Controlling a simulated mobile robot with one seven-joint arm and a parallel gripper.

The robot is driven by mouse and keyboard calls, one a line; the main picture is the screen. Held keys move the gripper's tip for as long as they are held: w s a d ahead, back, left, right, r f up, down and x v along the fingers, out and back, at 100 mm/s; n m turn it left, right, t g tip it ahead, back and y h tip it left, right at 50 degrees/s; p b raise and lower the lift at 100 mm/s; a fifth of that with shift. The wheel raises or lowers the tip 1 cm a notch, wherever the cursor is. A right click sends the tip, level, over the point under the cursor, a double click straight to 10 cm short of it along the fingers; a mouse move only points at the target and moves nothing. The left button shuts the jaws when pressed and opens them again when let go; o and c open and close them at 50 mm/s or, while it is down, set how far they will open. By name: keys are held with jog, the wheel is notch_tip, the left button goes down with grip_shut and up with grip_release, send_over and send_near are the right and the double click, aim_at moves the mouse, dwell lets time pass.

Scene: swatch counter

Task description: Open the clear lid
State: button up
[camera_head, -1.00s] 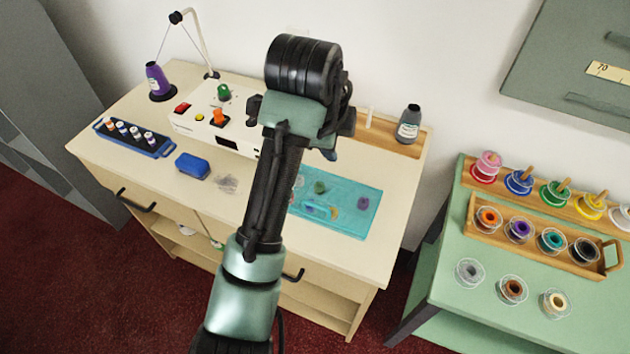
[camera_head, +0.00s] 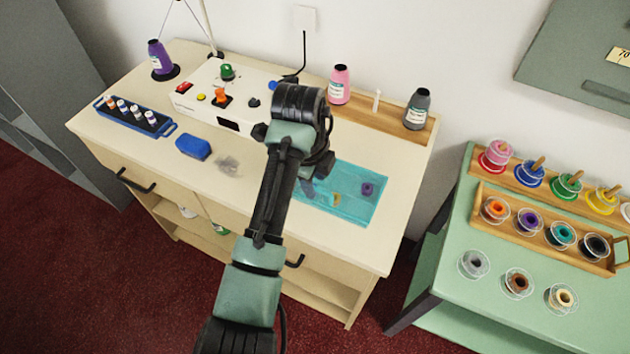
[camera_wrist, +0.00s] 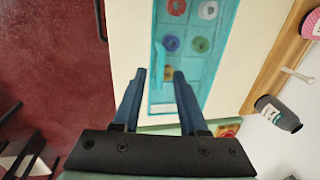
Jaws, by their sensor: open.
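The clear teal lid (camera_head: 362,208) lies flat and closed on the right part of the cream counter (camera_head: 230,190). Several small coloured items show through it. In the wrist view the lid (camera_wrist: 203,68) runs up from between my fingertips, with a pale blue bar, probably its handle (camera_wrist: 158,62), along its left side. My gripper (camera_wrist: 160,74) is open and empty, its two blue fingers pointing at the lid from above. The gap to the lid is hard to judge. In the head view my arm hides the lid's left end and most of my gripper.
A white control box (camera_head: 205,100) with coloured knobs stands behind on the left. Pink (camera_head: 340,85) and grey (camera_head: 416,110) bottles stand on a wooden tray (camera_head: 375,125) behind the lid. A blue block (camera_head: 193,147) lies left. A green table (camera_head: 450,305) with spools stands right.

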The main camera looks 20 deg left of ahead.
jog(key=shift+w+f, duration=0.2)
jog(key=shift+f, duration=0.55)
grip_shut()
dwell(0.9)
